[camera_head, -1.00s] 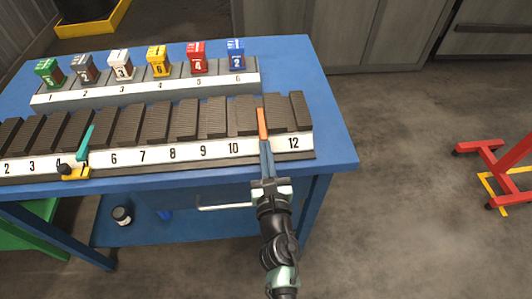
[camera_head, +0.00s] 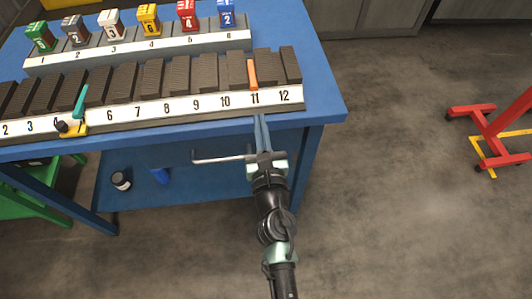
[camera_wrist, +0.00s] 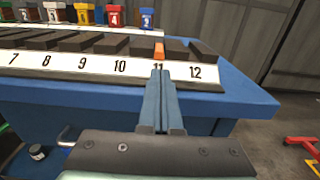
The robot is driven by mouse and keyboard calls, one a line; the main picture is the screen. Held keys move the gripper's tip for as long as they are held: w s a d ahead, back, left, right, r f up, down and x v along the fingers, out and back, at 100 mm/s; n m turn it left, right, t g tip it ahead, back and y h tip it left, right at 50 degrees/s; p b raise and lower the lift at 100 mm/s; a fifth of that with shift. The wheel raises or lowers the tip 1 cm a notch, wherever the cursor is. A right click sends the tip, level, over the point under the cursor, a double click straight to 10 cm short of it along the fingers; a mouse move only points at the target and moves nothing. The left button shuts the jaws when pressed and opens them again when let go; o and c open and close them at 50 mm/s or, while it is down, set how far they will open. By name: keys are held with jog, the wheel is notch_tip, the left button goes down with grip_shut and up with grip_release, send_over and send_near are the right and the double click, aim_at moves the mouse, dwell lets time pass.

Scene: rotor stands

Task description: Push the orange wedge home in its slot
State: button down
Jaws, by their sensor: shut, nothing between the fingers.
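The orange wedge (camera_head: 252,74) stands in the slot labelled 11 of the dark slotted rack (camera_head: 205,108), between dark blocks. Its orange end also shows in the wrist view (camera_wrist: 159,50), just above the number 11. How deep it sits cannot be told. My gripper (camera_head: 260,118) is shut and empty. Its blue fingers are in front of the rack's label strip, below the number 11, apart from the wedge. In the wrist view the fingertips (camera_wrist: 160,72) partly cover the number 11.
A teal lever on a yellow base (camera_head: 76,115) sits on the rack near slot 5. Behind stands a numbered row of coloured blocks (camera_head: 140,48). The blue table's edge (camera_head: 328,112) and a drawer handle (camera_head: 218,160) are close to my arm.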

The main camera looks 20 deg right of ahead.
jog(key=v, duration=0.3)
jog(key=b+v, duration=0.1)
jog(key=v, duration=0.2)
jog(key=shift+w+f, duration=0.1)
jog(key=shift+f, duration=0.1)
jog(key=c, duration=1.5)
grip_release()
jog(key=shift+r, duration=0.1)
jog(key=shift+c, duration=0.2)
